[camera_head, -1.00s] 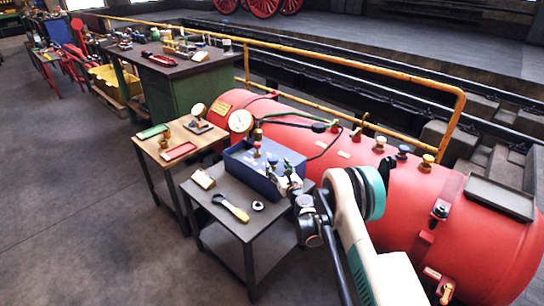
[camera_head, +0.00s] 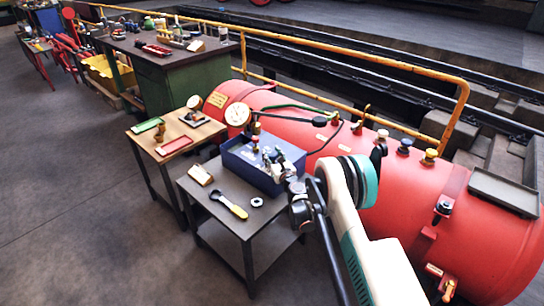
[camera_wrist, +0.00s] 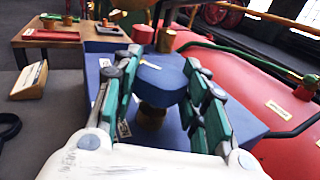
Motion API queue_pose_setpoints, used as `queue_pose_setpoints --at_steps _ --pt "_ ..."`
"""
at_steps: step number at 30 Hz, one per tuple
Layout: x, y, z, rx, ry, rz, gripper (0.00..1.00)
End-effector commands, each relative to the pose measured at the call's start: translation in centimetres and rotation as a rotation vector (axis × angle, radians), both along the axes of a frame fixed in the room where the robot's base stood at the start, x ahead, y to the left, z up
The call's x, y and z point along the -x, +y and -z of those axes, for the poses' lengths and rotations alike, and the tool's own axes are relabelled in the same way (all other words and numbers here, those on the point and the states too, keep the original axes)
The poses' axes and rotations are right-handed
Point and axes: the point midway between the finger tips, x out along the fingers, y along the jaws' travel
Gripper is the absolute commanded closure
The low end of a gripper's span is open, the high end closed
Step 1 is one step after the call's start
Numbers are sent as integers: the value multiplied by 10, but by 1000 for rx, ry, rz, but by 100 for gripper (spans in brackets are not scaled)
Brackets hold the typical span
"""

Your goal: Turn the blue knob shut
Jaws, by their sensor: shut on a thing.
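The blue knob (camera_wrist: 162,80) sits on a brass stem above the blue box (camera_wrist: 245,125) in the wrist view. My gripper (camera_wrist: 158,64) has a teal-padded finger on each side of it and is shut on it. In the head view my gripper (camera_head: 272,158) is over the blue box (camera_head: 238,165), and the knob is hidden behind it or too small to make out. The knob's turning angle cannot be told.
The box stands on a dark cart (camera_head: 225,220) with a yellow-handled tool (camera_head: 232,207) and a ring nut (camera_head: 257,202). A gauge (camera_head: 237,115) and red knob stand behind the box. A red boiler (camera_head: 440,195) lies along the right, with more knobs on top.

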Motion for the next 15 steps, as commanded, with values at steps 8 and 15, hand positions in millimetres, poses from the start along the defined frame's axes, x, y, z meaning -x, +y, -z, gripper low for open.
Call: queue_pose_setpoints --at_steps 8,15 --pt "1 1 0 0 0 52 84" --pt "1 3 0 0 0 203 84"
